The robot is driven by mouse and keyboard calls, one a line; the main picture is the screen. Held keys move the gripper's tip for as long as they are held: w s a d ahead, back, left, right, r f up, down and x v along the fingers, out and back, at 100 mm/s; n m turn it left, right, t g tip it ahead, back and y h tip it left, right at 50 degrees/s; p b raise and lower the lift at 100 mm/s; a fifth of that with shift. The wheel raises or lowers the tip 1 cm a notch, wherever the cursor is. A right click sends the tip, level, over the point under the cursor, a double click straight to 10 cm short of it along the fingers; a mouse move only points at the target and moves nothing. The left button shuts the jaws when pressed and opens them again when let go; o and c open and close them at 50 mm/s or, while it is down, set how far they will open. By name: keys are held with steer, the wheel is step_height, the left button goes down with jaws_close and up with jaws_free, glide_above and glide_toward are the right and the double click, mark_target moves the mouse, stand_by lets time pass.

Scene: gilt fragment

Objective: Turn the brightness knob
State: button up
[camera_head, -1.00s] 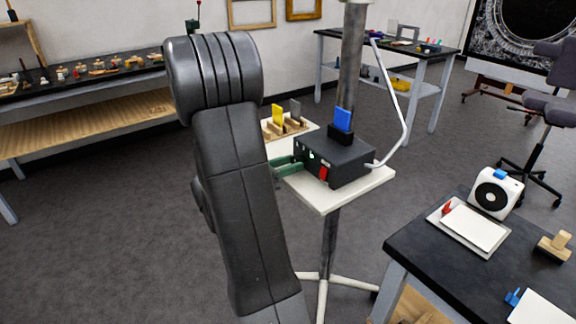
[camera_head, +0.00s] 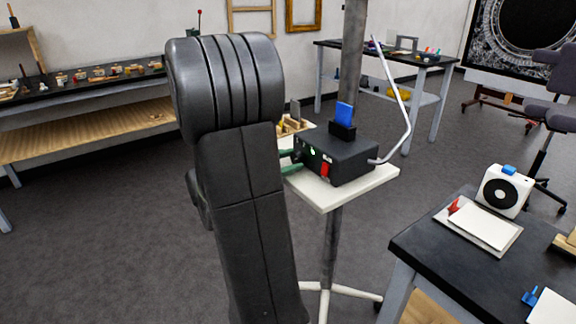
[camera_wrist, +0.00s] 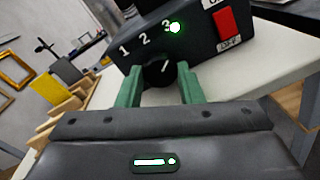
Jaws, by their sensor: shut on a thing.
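The brightness knob (camera_wrist: 158,70) is a black round dial with a white pointer line on the front of a dark control box (camera_head: 345,157). In the wrist view the printed numbers 1, 2 and 3 stand above it, with a green light (camera_wrist: 174,28) lit beside the 3. The pointer line leans up and slightly right. My gripper (camera_wrist: 160,80) has its two green fingers on either side of the knob, shut on it. In the head view my arm hides most of the gripper, and the knob cannot be made out.
A red switch (camera_wrist: 223,22) sits right of the knob. The box rests on a small white stand (camera_head: 335,192) with a post behind it. A wooden rack with a yellow card (camera_wrist: 44,88) stands left of the box. A dark table (camera_head: 440,255) is at the right.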

stand_by(0.4)
steer(key=o, duration=1)
steer(key=shift+c, duration=0.2)
steer(key=v, duration=1.3)
steer(key=shift+s+a+p, duration=0.25)
steer(key=shift+a+p, duration=0.1)
steer(key=shift+p, duration=0.1)
steer(key=shift+r, duration=0.1)
steer(key=b+x, duration=0.1)
steer(key=x, duration=1.3)
steer(key=shift+a, duration=0.1)
